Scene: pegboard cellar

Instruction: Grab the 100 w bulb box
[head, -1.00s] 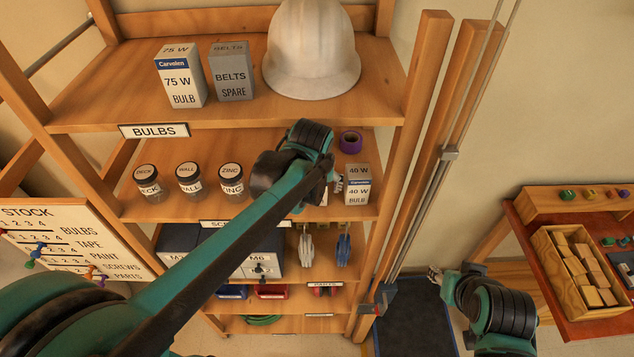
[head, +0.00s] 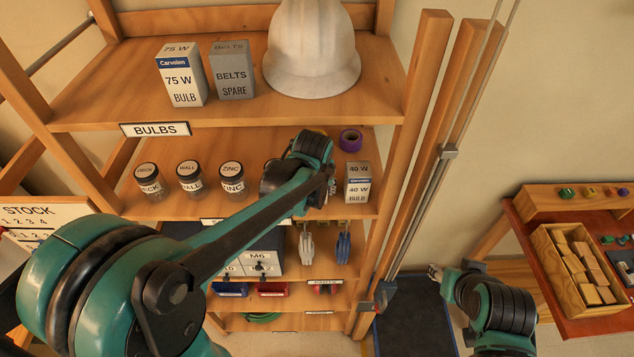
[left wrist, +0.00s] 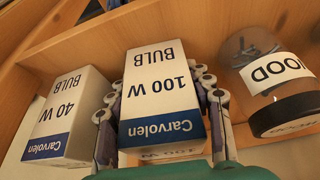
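The 100 W bulb box (left wrist: 160,100), white with a blue Carvolen band, is upside down in the left wrist view. It stands between the fingers of my left gripper (left wrist: 163,110), one finger close along each side. I cannot tell whether they press on it. In the head view my left gripper (head: 325,187) is at the middle shelf, and my arm hides the 100 W box. The 40 W bulb box (head: 357,184) stands just right of it; it also shows in the left wrist view (left wrist: 65,115). My right gripper (head: 436,273) is low at the right, its fingers too small to read.
Several jars (head: 189,178) stand left on the middle shelf (head: 290,213); one labelled jar (left wrist: 275,85) is close beside my fingers. A purple tape roll (head: 350,139) lies behind the 40 W box. The 75 W box (head: 181,80) and helmet (head: 312,50) are on the shelf above.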

